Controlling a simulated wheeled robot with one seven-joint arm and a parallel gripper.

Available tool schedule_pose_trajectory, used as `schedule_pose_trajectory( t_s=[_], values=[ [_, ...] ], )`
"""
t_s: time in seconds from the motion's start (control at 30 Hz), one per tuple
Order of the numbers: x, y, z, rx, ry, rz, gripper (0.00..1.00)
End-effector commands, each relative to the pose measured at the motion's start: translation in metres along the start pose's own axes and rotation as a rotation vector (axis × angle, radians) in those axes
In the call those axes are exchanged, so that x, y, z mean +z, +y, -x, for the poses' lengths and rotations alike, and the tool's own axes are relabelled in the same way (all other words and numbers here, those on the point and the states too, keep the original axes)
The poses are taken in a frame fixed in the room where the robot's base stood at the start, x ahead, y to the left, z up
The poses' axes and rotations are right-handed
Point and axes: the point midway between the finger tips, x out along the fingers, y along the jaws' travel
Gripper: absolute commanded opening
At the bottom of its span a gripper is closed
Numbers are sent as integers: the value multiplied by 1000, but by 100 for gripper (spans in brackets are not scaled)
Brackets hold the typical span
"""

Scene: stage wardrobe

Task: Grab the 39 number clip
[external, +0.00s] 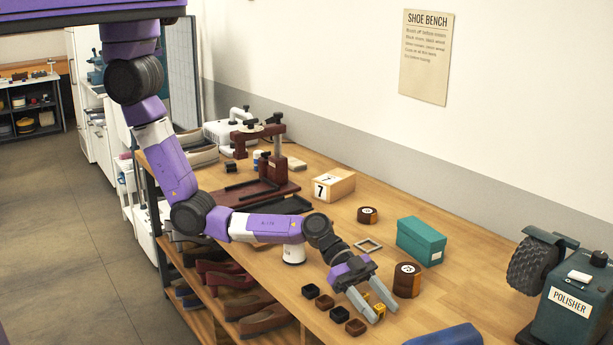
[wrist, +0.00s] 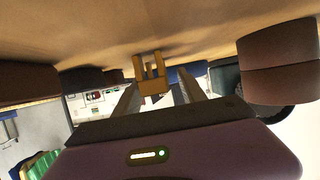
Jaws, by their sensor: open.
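A small yellow clip (external: 380,308) stands on the wooden bench near its front edge; no number can be read on it. In the wrist view the clip (wrist: 152,86) shows between and just beyond the fingers, its prongs toward the bench top. My gripper (external: 385,315) is open and low over the bench, pointing to the lower right, with one finger on each side of the clip. In the wrist view the gripper (wrist: 157,100) shows a gap between its fingers and the clip, so it is not gripped.
Several small dark brown blocks (external: 325,302) lie left of my gripper. A round brown tin (external: 407,281) stands close on its right. A blue object (external: 446,336) and the polisher (external: 569,295) are toward the right.

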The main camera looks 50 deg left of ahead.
Motion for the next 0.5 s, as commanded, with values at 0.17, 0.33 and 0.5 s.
schedule_pose_trajectory(
  t_s=[0.17,0.33,0.5],
  values=[
    [0,0,-6,-1,0,0,48],
    [1,0,-5,-1,0,0,46],
    [1,0,-5,-1,0,0,13]
  ],
)
